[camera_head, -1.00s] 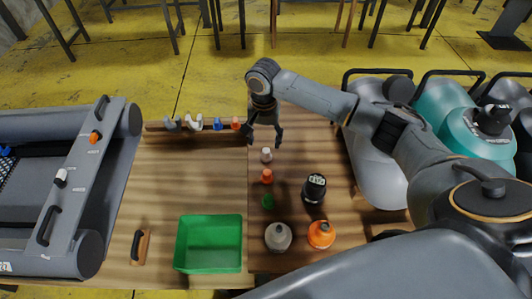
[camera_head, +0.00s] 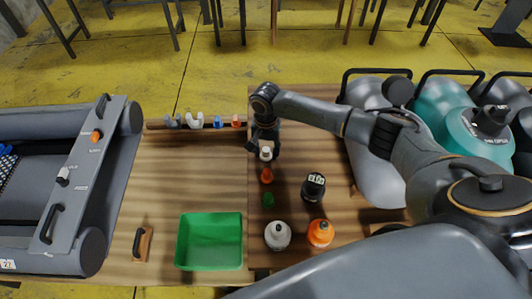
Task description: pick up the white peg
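The fingers look open; whether either touches the peg is too small to tell. The gripper hides part of the table behind the peg. My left gripper is not in view.
A black-capped bottle (camera_head: 313,187), a grey bottle (camera_head: 277,235) and an orange bottle (camera_head: 320,233) stand near the pegs. A green tray (camera_head: 209,266) is at the front. A rack (camera_head: 155,125) lies behind.

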